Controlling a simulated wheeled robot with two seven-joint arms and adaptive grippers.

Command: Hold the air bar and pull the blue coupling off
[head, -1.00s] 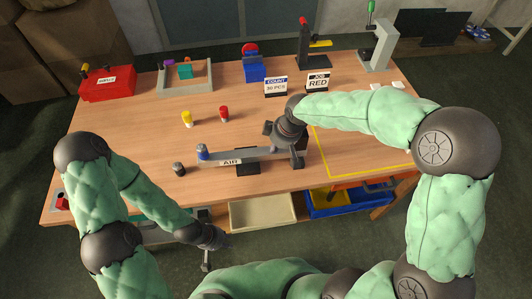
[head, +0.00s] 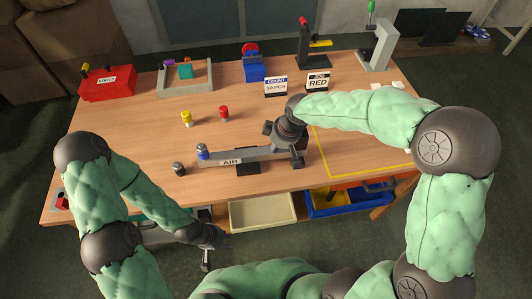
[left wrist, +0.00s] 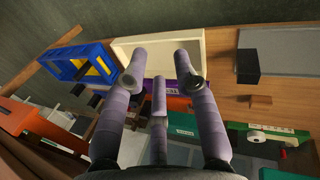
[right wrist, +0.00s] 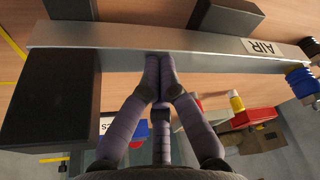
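The grey air bar (head: 245,155) with its AIR label sits near the table's front edge. The blue coupling (head: 203,151) is at the bar's left end; it also shows at the right edge of the right wrist view (right wrist: 299,78). My right gripper (head: 290,140) is at the bar's right part. In the right wrist view its fingertips (right wrist: 160,62) are drawn together against or close to the bar's side face; I see no part of the bar between them. My left gripper (head: 209,252) is low in front of the table, with fingers spread and empty in the left wrist view (left wrist: 161,75).
A small dark cylinder (head: 179,168) stands just left of the coupling. A yellow piece (head: 187,119) and a red piece (head: 224,113) stand behind the bar. A cream bin (head: 262,213) and a blue bin (head: 350,203) are below the front edge. The left middle of the tabletop is clear.

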